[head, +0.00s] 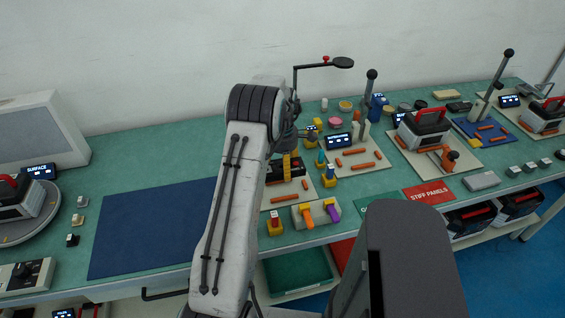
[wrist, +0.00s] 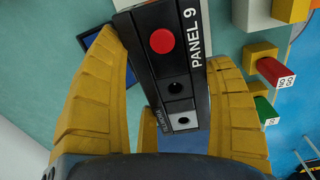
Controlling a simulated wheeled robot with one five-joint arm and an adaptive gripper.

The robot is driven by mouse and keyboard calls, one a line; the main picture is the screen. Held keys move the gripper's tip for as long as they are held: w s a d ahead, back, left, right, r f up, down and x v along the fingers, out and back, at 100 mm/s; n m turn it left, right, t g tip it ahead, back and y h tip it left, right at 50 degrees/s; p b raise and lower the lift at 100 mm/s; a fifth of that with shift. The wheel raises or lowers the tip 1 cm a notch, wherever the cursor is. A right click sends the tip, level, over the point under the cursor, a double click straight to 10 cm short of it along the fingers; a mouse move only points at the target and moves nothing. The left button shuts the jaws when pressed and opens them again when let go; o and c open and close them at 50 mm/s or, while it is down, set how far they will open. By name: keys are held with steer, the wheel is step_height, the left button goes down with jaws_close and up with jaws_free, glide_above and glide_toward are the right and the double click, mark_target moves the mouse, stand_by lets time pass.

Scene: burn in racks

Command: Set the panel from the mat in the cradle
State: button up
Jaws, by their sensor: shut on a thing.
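My gripper (wrist: 166,48) has yellow ribbed fingers and is shut on a dark panel (wrist: 182,110) marked PANEL 9. The panel has a red round spot, a dark hole and a grey patch with another hole. In the head view my gripper (head: 288,167) is partly hidden behind my arm, over the middle of the bench. A plain blue mat (head: 150,232) lies bare on the bench to the left of my arm. I cannot tell for sure which fixture is the cradle.
A block with orange and purple handles (head: 316,214) stands near the bench's front edge. Lever stations (head: 425,130) with red-handled units and orange pieces fill the right side. A red STIFF PANELS label (head: 429,193) lies at the front. A round turntable (head: 35,220) is at far left.

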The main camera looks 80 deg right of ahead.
mark_target(282, 188)
steer(key=shift+f+b, duration=2.7)
steer(key=shift+f, duration=1.3)
steer(key=shift+a+f+b, duration=0.2)
steer(key=shift+f+b, duration=0.15)
steer(key=shift+f, duration=0.05)
steer(key=o, duration=1.2)
steer(key=shift+r, duration=0.1)
step_height(282, 188, up, 12)
steer(key=shift+r, duration=0.15)
